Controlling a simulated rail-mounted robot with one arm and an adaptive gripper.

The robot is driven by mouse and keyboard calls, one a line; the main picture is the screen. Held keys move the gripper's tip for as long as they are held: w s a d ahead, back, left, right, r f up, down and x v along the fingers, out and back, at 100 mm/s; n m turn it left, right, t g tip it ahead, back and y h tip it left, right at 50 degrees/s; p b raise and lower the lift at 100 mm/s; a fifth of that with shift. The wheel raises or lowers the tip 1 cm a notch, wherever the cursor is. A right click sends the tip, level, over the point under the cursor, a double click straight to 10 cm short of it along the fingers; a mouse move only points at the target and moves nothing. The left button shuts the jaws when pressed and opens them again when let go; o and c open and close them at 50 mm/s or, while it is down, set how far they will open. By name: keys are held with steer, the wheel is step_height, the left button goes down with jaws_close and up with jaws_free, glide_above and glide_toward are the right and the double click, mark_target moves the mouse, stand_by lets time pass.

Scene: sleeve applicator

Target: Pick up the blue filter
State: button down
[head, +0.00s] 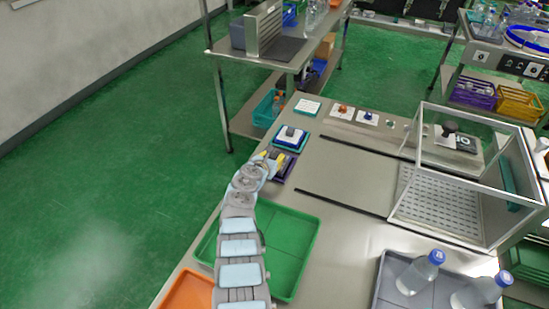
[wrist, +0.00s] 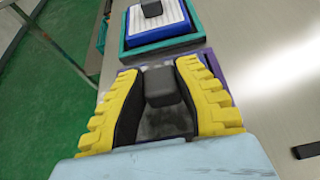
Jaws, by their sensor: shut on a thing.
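The blue filter (head: 291,136) sits in a teal tray on the bench. It has a white pleated top and a black handle. It also shows at the top of the wrist view (wrist: 157,20), beyond my fingertips. My gripper (head: 274,155) is over the purple tray (head: 284,176), just in front of the teal one. In the wrist view, my yellow-backed fingers (wrist: 162,75) are shut on the dark handle (wrist: 165,85) of a dark grey filter (wrist: 165,122). Whether that filter touches its tray is hidden.
A green tray (head: 298,255) and an orange tray (head: 188,292) lie under and beside my arm. A clear-walled frame (head: 465,175) stands at right. A grey tray (head: 388,282) with bottles is at front right. The bench middle is clear between black rails.

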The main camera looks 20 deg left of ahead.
mark_target(275, 156)
step_height(275, 156, up, 4)
steer(key=p, duration=0.3)
steer(key=shift+s+d, duration=0.15)
steer(key=s+d+r+p, duration=0.3)
steer(key=s+r+p, duration=0.5)
steer(key=s, duration=0.5)
steer(key=shift+d+r+p, duration=0.3)
steer(key=shift+p, duration=0.9)
